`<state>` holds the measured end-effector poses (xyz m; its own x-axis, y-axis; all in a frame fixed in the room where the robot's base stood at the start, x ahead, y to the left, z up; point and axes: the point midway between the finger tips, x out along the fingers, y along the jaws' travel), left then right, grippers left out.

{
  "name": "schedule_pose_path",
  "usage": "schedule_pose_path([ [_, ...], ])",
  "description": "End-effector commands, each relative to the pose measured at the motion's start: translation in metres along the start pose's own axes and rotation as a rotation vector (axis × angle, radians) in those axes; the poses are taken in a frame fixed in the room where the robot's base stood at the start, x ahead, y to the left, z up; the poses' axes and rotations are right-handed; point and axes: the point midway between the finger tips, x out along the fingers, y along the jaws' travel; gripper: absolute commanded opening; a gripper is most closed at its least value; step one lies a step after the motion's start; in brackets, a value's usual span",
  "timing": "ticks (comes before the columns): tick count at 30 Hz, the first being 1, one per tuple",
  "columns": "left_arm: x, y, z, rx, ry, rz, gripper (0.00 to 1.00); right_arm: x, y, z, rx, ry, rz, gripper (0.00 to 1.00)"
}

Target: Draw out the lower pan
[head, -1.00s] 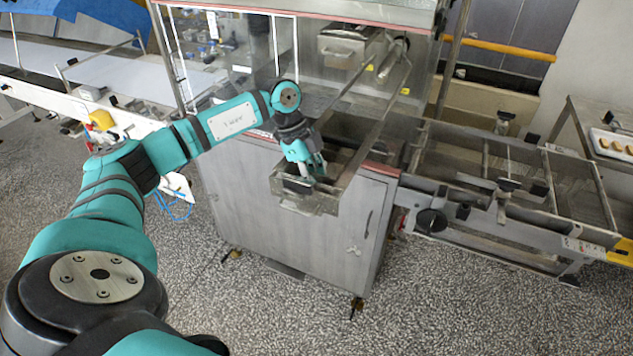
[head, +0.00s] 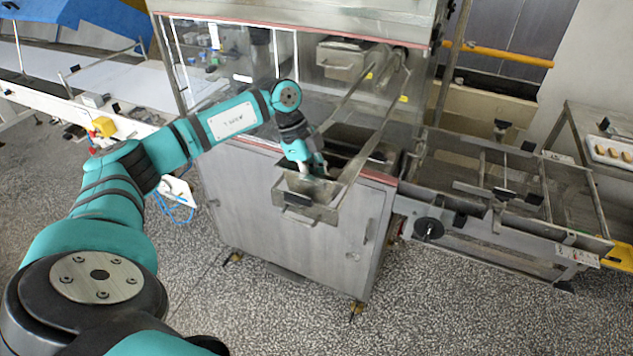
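The lower pan (head: 305,207) is a grey metal trough with a small handle on its front. It sits at the front of the machine, at the lower end of two sloping rails, and sticks out past the cabinet's front. My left gripper (head: 311,171) points down over the pan, with its fingertips at or inside the pan's opening. Whether the fingers are shut on a wall of the pan cannot be told. The upper pan (head: 340,66) is a similar metal box higher up, behind the clear panel. My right gripper is not in view.
The steel cabinet (head: 290,245) stands below the lower pan. A conveyor frame (head: 480,215) with a black hand wheel (head: 428,230) extends to the right. A white belt line (head: 120,90) is at the left. The speckled floor in front is clear.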

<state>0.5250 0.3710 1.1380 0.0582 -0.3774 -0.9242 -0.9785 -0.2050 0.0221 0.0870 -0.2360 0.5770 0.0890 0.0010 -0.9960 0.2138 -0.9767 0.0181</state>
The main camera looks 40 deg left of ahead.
Motion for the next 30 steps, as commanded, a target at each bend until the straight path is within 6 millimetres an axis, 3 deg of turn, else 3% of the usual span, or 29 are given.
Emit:
schedule_pose_path([
  [3, -0.013, -0.001, -0.005, 0.004, 0.004, -0.008, 0.0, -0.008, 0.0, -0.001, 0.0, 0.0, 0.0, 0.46],
  [26, -0.048, 0.0, -0.02, 0.005, 0.004, -0.005, 0.0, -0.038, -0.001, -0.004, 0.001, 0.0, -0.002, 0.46],
  [30, -0.052, -0.001, -0.022, 0.006, 0.005, -0.008, 0.0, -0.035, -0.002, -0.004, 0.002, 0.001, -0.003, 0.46],
])
